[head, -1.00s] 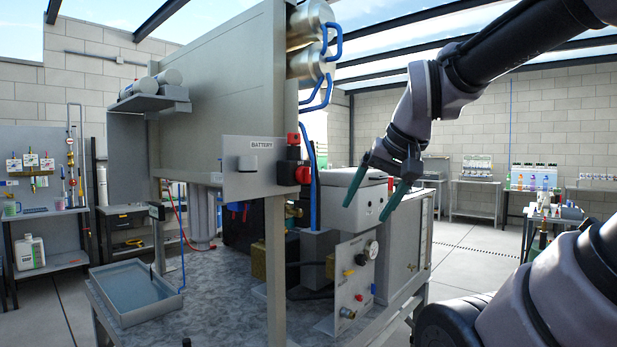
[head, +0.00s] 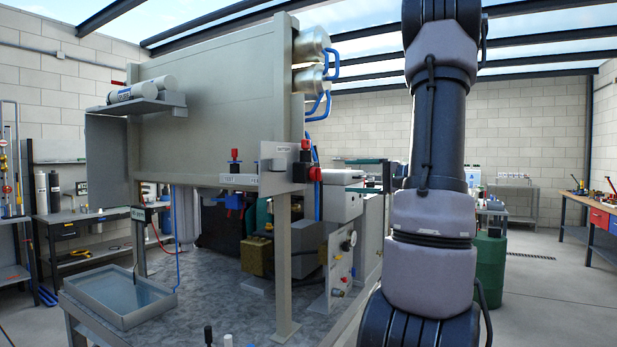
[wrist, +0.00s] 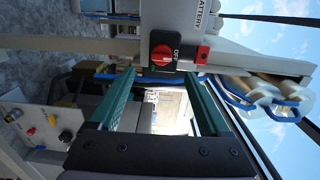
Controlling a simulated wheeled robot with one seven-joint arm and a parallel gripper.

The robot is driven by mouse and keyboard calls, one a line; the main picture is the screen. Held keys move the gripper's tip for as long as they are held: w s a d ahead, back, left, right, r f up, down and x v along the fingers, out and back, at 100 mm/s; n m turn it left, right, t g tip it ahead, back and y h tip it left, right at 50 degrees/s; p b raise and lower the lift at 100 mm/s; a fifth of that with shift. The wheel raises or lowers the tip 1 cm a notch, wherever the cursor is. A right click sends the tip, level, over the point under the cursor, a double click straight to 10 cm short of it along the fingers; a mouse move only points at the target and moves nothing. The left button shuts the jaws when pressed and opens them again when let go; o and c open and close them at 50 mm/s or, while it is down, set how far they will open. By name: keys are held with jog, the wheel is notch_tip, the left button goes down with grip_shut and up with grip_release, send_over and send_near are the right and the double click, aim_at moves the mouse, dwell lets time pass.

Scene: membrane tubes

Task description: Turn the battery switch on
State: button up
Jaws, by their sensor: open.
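The battery switch is a red rotary knob on a black box; in the wrist view its red knob (wrist: 162,53) sits beside an OFF marking. In the head view the red knob (head: 315,174) shows side-on, on the edge of the small grey battery panel (head: 285,158). My gripper (wrist: 160,76) is open and empty, with its two green fingers pointing toward the knob and spread to either side of it, apart from it as far as I can tell.
A second red block (wrist: 202,54) sits beside the switch. Blue hoses and metal cylinders (head: 312,60) are above the panel. A grey box (head: 342,203) and a gauge panel stand below on the bench. A green drum (head: 489,262) stands on the floor to the right.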

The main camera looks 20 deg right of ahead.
aim_at(321, 174)
jog(key=x, duration=1)
jog(key=shift+w+d+r, duration=0.1)
jog(key=shift+w+r, duration=0.05)
jog(key=shift+w, duration=0.2)
grip_shut()
